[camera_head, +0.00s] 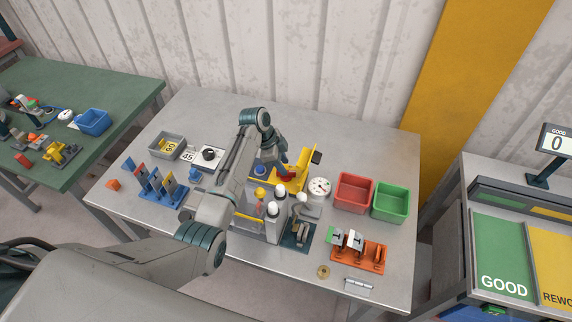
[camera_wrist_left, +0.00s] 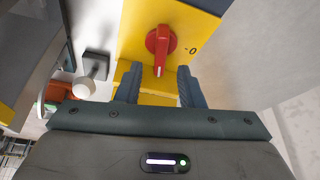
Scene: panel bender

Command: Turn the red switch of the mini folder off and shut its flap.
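The mini folder (camera_head: 305,160) is the yellow machine behind the middle of the table. A yellow upright part with a black end stands on its right; I cannot tell for sure that this is the flap. The red switch (camera_wrist_left: 160,42) sits on a yellow panel in the left wrist view, its white line pointing down toward my gripper. A "0" mark is to the right of the knob. My left gripper (camera_wrist_left: 158,90) is open, its fingers apart just short of the switch, with nothing between them but the yellow behind. My right gripper is not in view.
A red bin (camera_head: 355,193) and a green bin (camera_head: 391,201) stand right of the folder. A round dial gauge (camera_head: 319,187) is between. A blue rack (camera_head: 156,186) and grey bin (camera_head: 165,146) are at left. An orange rack (camera_head: 359,251) is at front right.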

